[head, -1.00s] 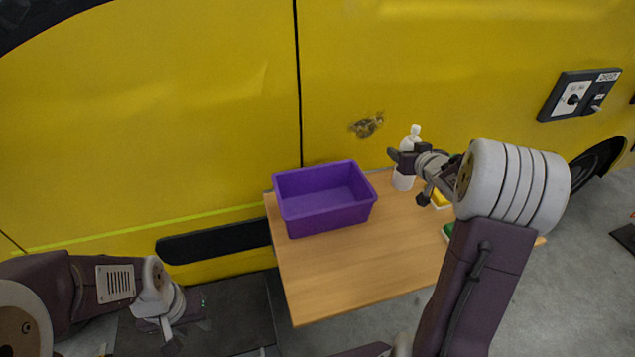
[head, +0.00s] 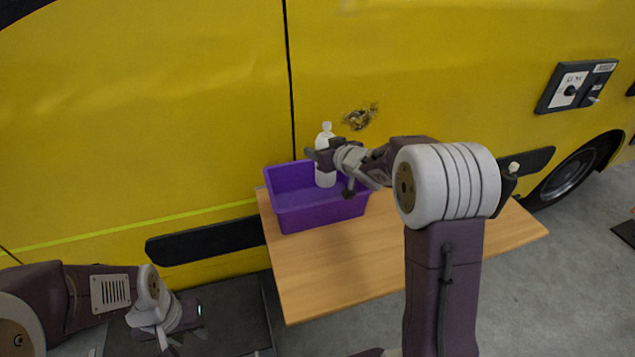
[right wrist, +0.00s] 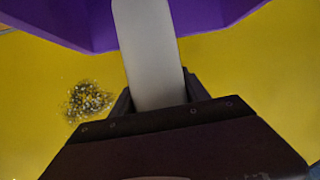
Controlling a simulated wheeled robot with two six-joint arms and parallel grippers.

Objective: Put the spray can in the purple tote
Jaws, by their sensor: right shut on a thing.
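The white spray can (head: 325,178) is upright in my right gripper (head: 322,160), which is shut around its middle. The can's lower end shows against the inside of the purple tote (head: 320,217); I cannot tell whether it touches the tote floor. In the right wrist view the can (right wrist: 148,50) stands out from between the jaws, with the tote (right wrist: 60,18) along the top edge. My left gripper (head: 172,340) is low at the left, away from the table, and its jaws are too unclear to read.
The tote stands at the left rear of the wooden table (head: 310,280), close to the yellow van (head: 150,120). A dark bottle with a pale cap (head: 511,176) shows behind my right arm. The table's front left is clear. My right arm hides part of its right side.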

